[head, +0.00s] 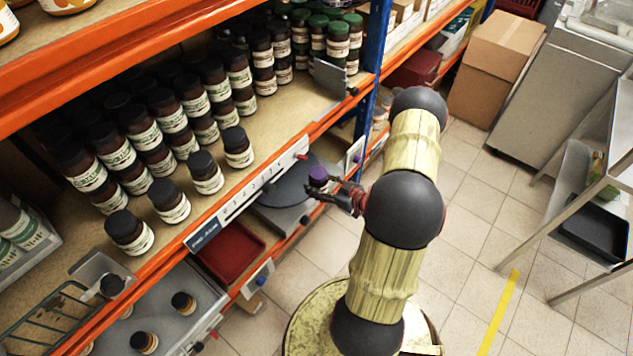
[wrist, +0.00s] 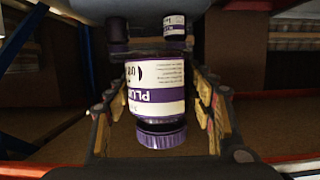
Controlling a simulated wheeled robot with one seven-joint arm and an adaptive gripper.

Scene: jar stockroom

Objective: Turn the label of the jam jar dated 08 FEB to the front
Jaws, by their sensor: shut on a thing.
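A jar with a purple lid (head: 318,174) is between the fingers of my gripper (head: 335,190) in the head view, at the front of the lower shelf. In the wrist view the jar (wrist: 156,88) fills the middle, upside down in the picture, with a finger on each side. My gripper is shut on it. Its white label with a purple band shows part of a word starting "PLU", with small print at one side. I cannot read a date on it. The side away from the wrist camera is hidden.
A dark round plate (head: 287,186) lies on the lower shelf beside the held jar. A red tray (head: 228,252) is left of it. The upper shelf holds many dark-lidded jars (head: 205,172). Another jar (wrist: 174,26) stands behind the held one in the wrist view.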

